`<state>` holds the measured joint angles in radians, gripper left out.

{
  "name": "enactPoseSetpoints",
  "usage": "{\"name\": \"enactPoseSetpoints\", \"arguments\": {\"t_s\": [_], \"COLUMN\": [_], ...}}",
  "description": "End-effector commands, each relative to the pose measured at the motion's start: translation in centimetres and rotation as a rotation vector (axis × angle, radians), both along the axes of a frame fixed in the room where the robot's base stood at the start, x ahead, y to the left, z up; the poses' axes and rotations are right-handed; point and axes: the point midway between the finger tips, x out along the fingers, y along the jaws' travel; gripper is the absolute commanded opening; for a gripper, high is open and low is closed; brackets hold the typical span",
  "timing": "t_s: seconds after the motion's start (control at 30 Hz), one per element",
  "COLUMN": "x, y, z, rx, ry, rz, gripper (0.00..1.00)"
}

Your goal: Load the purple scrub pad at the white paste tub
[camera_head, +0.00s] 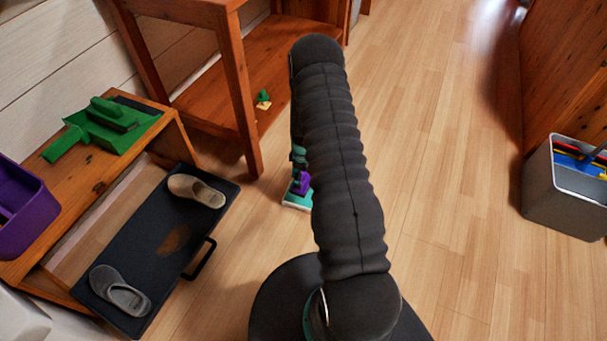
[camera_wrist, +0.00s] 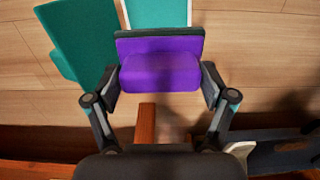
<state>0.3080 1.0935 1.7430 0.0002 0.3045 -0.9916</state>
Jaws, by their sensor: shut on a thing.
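The purple scrub pad (camera_wrist: 160,72) is a purple block with a dark grey layer along its far edge. My gripper (camera_wrist: 160,86) is shut on it, one finger at each side in the wrist view. Just beyond the pad, at the top of the wrist view, is a teal surface with a white edge (camera_wrist: 124,14), likely the white paste tub. In the head view the white-edged teal thing (camera_head: 296,204) is on the floor, with the purple pad (camera_head: 300,186) above it, partly hidden by my arm. I cannot tell whether they touch.
A teal panel (camera_wrist: 82,42) is left of the pad. A wooden table (camera_head: 245,105) and a black tray (camera_head: 160,245) with slippers are at left. A grey bin (camera_head: 565,195) stands at right.

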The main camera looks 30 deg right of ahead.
Motion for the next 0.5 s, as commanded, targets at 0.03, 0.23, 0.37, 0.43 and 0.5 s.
{"name": "enactPoseSetpoints", "arguments": {"t_s": [0.03, 0.23, 0.37, 0.43, 0.5], "x": [0.0, 0.0, 0.0, -0.1, -0.1], "y": [-0.1, -0.1, -0.1, -0.1, -0.1], "z": [-0.2, -1.0, -2.0, -2.7, -3.4], "rx": [0.000, 0.000, 0.001, 0.000, 0.000], "ry": [0.000, 0.000, 0.001, 0.001, 0.001], "rz": [0.003, 0.006, 0.005, 0.005, 0.005], "gripper": [0.55, 0.55, 0.55, 0.55, 0.55]}}
